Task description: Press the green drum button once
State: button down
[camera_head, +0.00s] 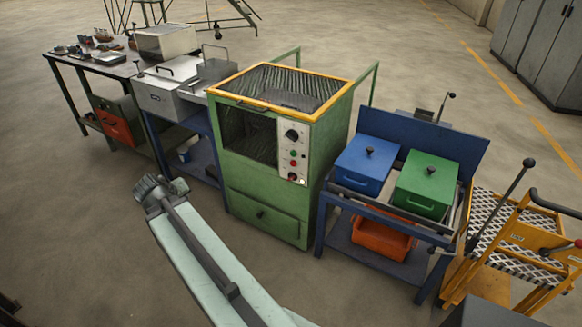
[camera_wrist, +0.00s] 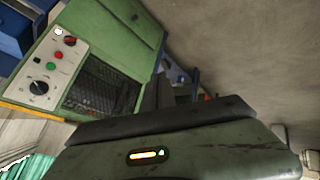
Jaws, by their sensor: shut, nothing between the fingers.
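The green machine (camera_head: 270,195) stands in the middle of the head view. Its light control panel is on the front right. The small green button (camera_head: 293,153) sits on this panel, below a large black knob (camera_head: 292,135) and above a red button (camera_head: 293,163). In the wrist view the panel lies tilted at the upper left, with the green button (camera_wrist: 50,69) between the black knob (camera_wrist: 39,87) and the red button (camera_wrist: 58,55). My gripper (camera_head: 152,188) is shut and empty, in front of the machine and left of the panel, apart from it.
A blue bench (camera_head: 335,240) with a blue box (camera_head: 365,165) and a green box (camera_head: 427,183) stands right of the machine. A yellow cart (camera_head: 520,240) is further right. Grey equipment (camera_head: 160,97) stands left. Bare floor lies before the machine.

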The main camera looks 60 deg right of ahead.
aim_at(293, 154)
jog(key=s+d+t+h+b, duration=0.25)
jog(key=d+b, duration=0.35)
jog(key=d, duration=0.6)
jog(key=s+d+t+h+b, duration=0.1)
jog(key=s+d+h+b, duration=0.4)
jog(key=d, duration=0.7)
jog(key=s+d+f+n+t+y+b, duration=0.2)
jog(key=s+d+f+n+t+b, duration=0.2)
jog(key=s+d+f+b, duration=0.4)
jog(key=d+n+b, duration=0.1)
jog(key=d+b, duration=0.1)
jog(key=b, duration=0.1)
jog(key=shift+d+f+n+b, duration=0.25)
jog(key=shift+d+n+b, duration=0.05)
jog(key=shift+d+n, duration=0.1)
jog(key=d, duration=0.8)
jog(key=shift+d, duration=0.35)
